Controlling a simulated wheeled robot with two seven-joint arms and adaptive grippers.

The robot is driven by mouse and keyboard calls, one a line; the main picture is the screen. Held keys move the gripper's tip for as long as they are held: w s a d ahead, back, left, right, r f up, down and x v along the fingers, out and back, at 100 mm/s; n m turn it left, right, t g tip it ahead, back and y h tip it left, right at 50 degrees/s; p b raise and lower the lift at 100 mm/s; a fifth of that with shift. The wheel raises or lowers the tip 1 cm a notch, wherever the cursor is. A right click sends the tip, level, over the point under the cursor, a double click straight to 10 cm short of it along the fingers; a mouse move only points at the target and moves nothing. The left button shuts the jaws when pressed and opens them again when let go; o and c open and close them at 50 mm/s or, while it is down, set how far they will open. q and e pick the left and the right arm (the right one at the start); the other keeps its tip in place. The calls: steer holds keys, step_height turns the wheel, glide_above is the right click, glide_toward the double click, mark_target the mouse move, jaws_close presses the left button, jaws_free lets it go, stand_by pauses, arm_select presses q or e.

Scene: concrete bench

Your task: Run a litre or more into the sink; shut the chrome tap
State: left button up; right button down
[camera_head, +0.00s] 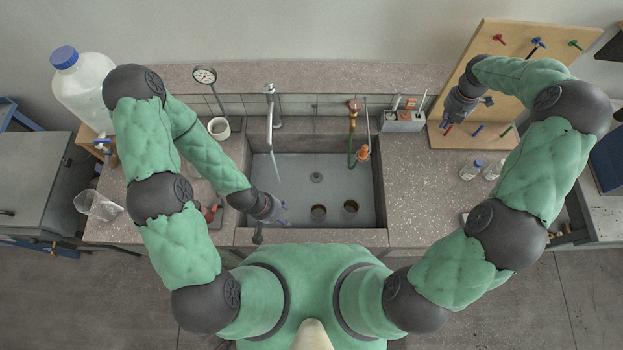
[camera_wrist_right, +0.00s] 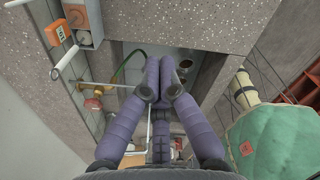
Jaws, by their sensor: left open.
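The chrome tap (camera_head: 269,108) stands at the back left of the sink. A thin pale stream, which looks like running water (camera_head: 276,168), falls from its spout into the sink (camera_head: 380,190). The grey basin has a round drain (camera_head: 316,178). My left gripper (camera_head: 277,215) is open and empty over the sink's front left corner, well in front of the tap. My right gripper (camera_head: 484,98) is up by the pegboard, far right of the sink. In the right wrist view its fingers (camera_wrist_right: 160,88) are together with nothing seen between them.
Two round dark-topped items (camera_head: 350,206) sit in the basin's front. A brass tap (camera_head: 354,108) with a green hose stands behind it. A white cup (camera_head: 219,128) and dial gauge (camera_head: 205,76) are left; a caddy (camera_head: 403,122), pegboard (camera_head: 510,60) and small bottles (camera_head: 470,170) are right.

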arm_select(q)
steer(key=shift+f+b, duration=0.7)
steer(key=shift+f, duration=0.2)
arm_select(e)
step_height(320, 180, down, 3)
steer(key=shift+f, duration=0.1)
arm_select(q)
steer(key=shift+r, duration=0.1)
arm_select(e)
steer(key=shift+r, duration=0.2)
arm_select(q)
step_height(320, 180, up, 4)
steer(key=p, duration=0.4)
arm_select(e)
step_height(320, 180, up, 6)
steer(key=shift+f, duration=0.1)
arm_select(q)
steer(key=shift+c, duration=0.3)
